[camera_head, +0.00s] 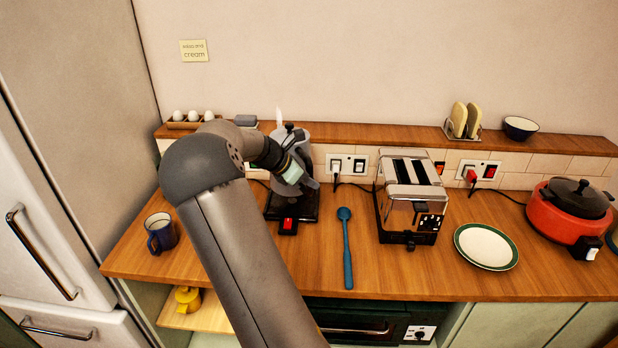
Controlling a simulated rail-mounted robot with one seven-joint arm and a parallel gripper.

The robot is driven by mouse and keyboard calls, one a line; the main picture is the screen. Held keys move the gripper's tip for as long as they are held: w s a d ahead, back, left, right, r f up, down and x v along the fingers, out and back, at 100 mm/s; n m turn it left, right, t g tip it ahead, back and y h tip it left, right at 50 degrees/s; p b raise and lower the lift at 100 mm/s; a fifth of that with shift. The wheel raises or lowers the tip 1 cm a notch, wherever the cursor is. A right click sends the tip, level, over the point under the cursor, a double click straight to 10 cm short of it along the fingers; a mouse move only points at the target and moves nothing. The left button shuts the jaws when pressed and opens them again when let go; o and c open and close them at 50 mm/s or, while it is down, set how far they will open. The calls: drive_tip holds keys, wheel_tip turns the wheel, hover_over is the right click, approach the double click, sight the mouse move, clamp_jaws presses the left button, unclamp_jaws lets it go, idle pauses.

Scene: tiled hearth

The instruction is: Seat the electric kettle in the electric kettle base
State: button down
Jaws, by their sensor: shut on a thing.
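The electric kettle (301,135), grey with a dark lid knob, is largely hidden behind my arm and gripper at the back of the counter. My gripper (303,175) is shut on the kettle; the grip itself is mostly covered by my wrist. The electric kettle base (306,208), a black plate with a red switch at its front, lies on the wooden counter below and around the gripper in the picture. The kettle appears above the base, but whether its underside touches it is hidden.
A blue spoon (346,245) and a chrome toaster (411,195) are to the right. Further right are a green-rimmed plate (486,247) and a red cooker (563,212). A blue mug (161,233) stands left. A raised wooden ledge (375,135) runs behind, above wall sockets (347,164).

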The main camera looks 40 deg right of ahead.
sight(309, 197)
drive_tip(key=shift+f+b, duration=0.85)
drive_tip(key=shift+f, duration=1.25)
drive_tip(key=shift+f+b, duration=0.3)
drive_tip(key=shift+f, duration=1)
drive_tip(key=c, duration=1.2)
unclamp_jaws()
drive_tip(key=shift+c, duration=0.2)
drive_tip(key=shift+f, duration=0.1)
drive_tip(key=b+v, duration=0.2)
drive_tip(key=v, duration=1.5)
drive_tip(key=shift+a+r, duration=0.2)
